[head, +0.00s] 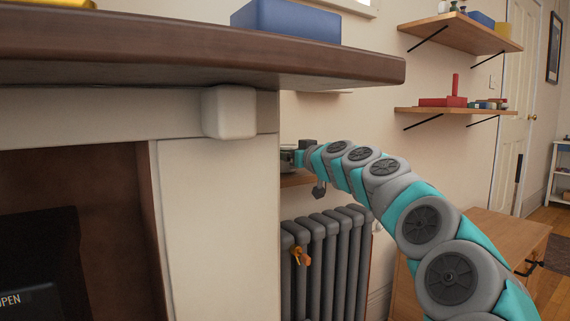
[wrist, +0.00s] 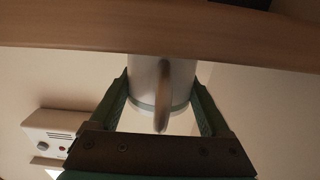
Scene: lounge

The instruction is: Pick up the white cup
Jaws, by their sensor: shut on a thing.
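The white cup (wrist: 143,80) is in the wrist view, between the two fingers of my gripper (wrist: 160,78), with its handle (wrist: 162,95) facing the camera. The fingers are shut on the cup's sides. The wooden shelf (wrist: 60,35) crosses the top of that view, and the cup meets its edge there; I cannot tell whether they touch. In the head view my gripper (head: 298,157) is at the far end of my arm, just above a small wooden shelf (head: 296,179). The cup is mostly hidden there by the fireplace pillar and my gripper.
The mantel (head: 200,50), with a blue box (head: 285,20) on it, and its pale pillar (head: 215,210) stand close on the left. A grey radiator (head: 325,255) is below my gripper. A wooden cabinet (head: 500,240) and wall shelves (head: 455,110) are to the right. A white wall box (wrist: 52,128) shows in the wrist view.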

